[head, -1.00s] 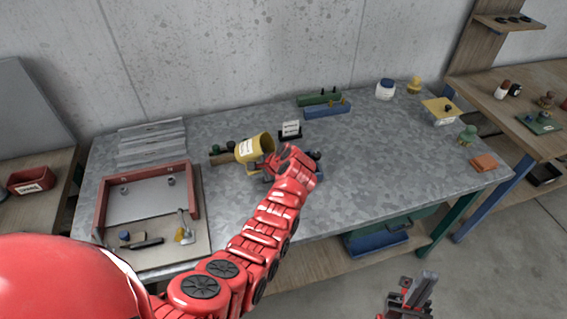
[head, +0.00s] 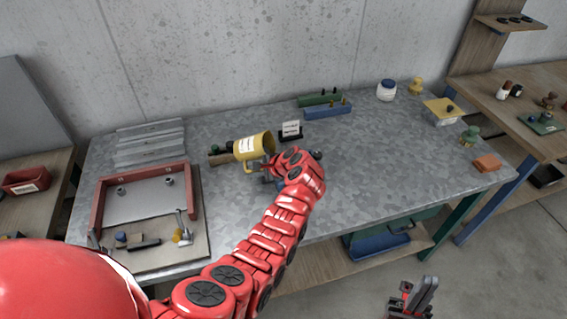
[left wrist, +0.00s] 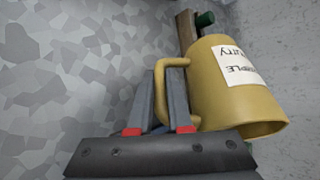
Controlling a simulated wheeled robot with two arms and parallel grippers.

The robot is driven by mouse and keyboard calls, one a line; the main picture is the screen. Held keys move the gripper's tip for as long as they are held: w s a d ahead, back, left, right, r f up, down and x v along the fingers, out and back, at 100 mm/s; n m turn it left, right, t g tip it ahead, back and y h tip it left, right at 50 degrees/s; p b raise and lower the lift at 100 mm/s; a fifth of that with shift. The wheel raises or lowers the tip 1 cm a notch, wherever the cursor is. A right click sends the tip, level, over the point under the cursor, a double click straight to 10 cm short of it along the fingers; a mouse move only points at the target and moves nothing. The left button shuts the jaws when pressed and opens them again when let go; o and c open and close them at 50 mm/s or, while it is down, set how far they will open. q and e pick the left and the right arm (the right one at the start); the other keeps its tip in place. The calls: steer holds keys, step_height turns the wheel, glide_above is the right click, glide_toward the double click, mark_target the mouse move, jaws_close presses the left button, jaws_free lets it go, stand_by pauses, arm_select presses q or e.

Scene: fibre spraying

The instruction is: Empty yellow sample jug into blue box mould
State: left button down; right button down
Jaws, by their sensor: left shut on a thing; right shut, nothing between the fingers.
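The yellow sample jug (head: 248,148), with a white label, is tilted far over in the head view, its mouth towards the right. My left gripper (head: 268,168) is shut on its handle. In the left wrist view the fingers (left wrist: 160,118) are on the handle of the jug (left wrist: 238,92), whose rim points to the lower right. A small blue part (head: 280,186) shows below my left gripper; my arm hides most of it, so I cannot tell if it is the blue box mould. The jug's contents are not visible. My right gripper (head: 411,297) is shut and empty, low in front of the bench.
A small white sign (head: 291,129) stands just right of the jug. Green (head: 319,99) and blue (head: 328,111) long blocks lie behind. A red frame (head: 99,205) with tools stands at the left. The bench's right middle is clear.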

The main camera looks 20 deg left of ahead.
mark_target(253, 147)
arm_select(q)
steer(key=shift+r, duration=0.1)
steer(key=shift+a+y+b, duration=0.1)
steer(key=shift+y+b, duration=0.2)
steer(key=shift+b, duration=0.2)
steer(key=shift+s+r+y+b, duration=0.1)
steer(key=shift+r+y+b, duration=0.15)
steer(key=shift+b, duration=0.2)
steer(key=shift+y, duration=0.25)
steer(key=shift+r+b, duration=0.15)
steer(key=shift+b, duration=0.25)
steer(key=shift+d+r+y+b, duration=0.3)
steer(key=shift+d+y+b, duration=0.3)
steer(key=shift+y+b, duration=0.25)
steer(key=shift+r+t+y+b, duration=0.3)
steer(key=shift+r+y+b, duration=0.1)
steer(key=shift+y+b, duration=0.45)
stand_by(0.4)
steer(key=shift+d+r+m+t+y+b, duration=0.15)
steer(key=shift+r+m+t+y+b, duration=0.3)
steer(key=shift+y+b, duration=1.1)
stand_by(0.5)
